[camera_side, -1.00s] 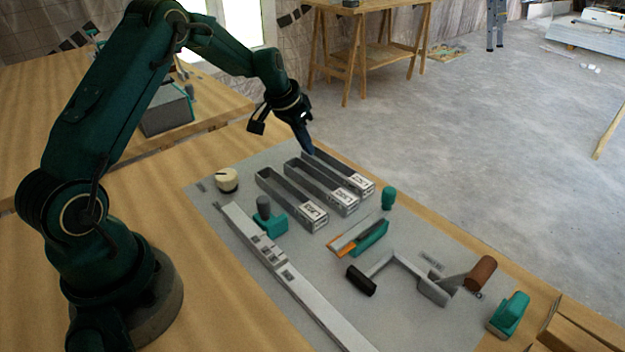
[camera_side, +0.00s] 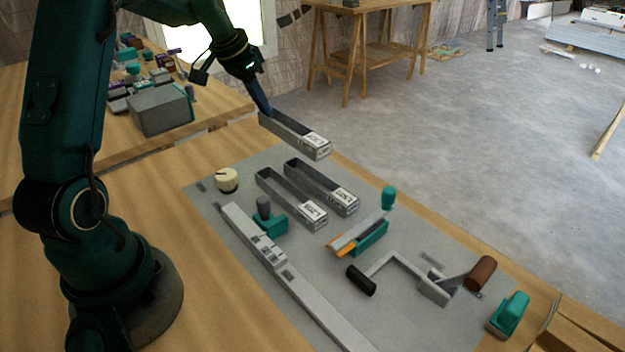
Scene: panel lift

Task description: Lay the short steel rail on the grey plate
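A short steel rail (camera_side: 298,135), an open channel with a white label on its near end, hangs in the air above the far edge of the bench. My gripper (camera_side: 266,111) is shut on its far left end; the fingertips are small and partly hidden there. The grey plate (camera_side: 318,262) lies flat on the wooden bench below. Two similar steel channel rails, a middle one (camera_side: 322,187) and a left one (camera_side: 291,199), rest side by side on the plate.
The plate also carries a long pale rail (camera_side: 300,290), a cream knob (camera_side: 227,179), a teal block with a grey post (camera_side: 268,217), a teal-and-orange piece (camera_side: 360,240), a crank handle (camera_side: 400,262) and a teal peg (camera_side: 388,197). A grey box (camera_side: 160,110) stands behind left.

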